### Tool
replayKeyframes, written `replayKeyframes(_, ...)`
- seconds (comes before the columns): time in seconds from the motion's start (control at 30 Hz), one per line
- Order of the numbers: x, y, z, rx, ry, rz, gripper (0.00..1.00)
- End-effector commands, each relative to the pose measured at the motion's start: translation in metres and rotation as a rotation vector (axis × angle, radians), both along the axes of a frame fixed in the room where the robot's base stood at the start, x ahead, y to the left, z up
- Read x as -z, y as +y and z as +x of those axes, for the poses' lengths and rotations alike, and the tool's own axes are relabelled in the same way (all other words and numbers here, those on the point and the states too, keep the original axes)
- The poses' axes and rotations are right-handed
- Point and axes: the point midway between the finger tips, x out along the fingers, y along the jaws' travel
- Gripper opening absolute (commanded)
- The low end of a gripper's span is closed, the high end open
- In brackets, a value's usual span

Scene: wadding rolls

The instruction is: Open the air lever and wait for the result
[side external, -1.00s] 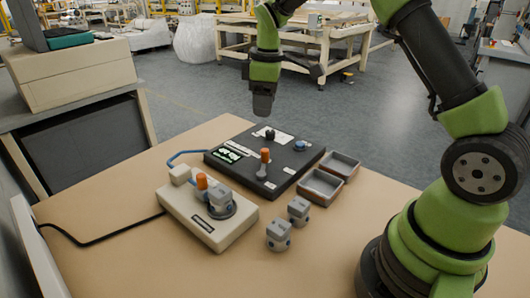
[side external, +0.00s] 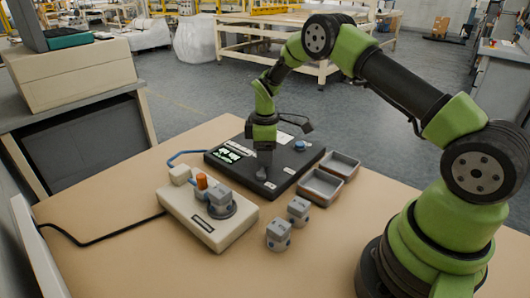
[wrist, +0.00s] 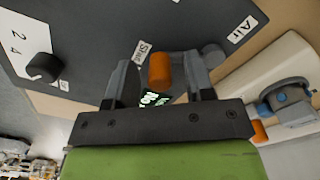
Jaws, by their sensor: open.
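The black control panel (side external: 222,166) lies on the table; it also fills the upper left of the wrist view (wrist: 100,30). My gripper (side external: 265,173) points down over the panel and hides the handle in the side view. In the wrist view my gripper (wrist: 163,68) is open, with one finger on each side of the handle; contact cannot be told. The green-lit display (side external: 228,155) is on the panel's left part.
A cream box (side external: 178,206) with a grey fixture and orange knob (side external: 201,181) stands in front of the panel. Two grey blocks (side external: 279,235) (side external: 299,210) stand to its right. Two small trays (side external: 318,198) (side external: 353,173) adjoin the panel's right.

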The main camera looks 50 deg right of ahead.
Motion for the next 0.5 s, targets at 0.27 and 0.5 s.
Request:
replayKeyframes(0.27, 0.0018, 0.0, 0.0001, 0.001, -0.001, 0.001, 0.49)
replayKeyframes(0.5, 0.0016, 0.0001, 0.0001, 0.001, 0.0, 0.0, 0.0)
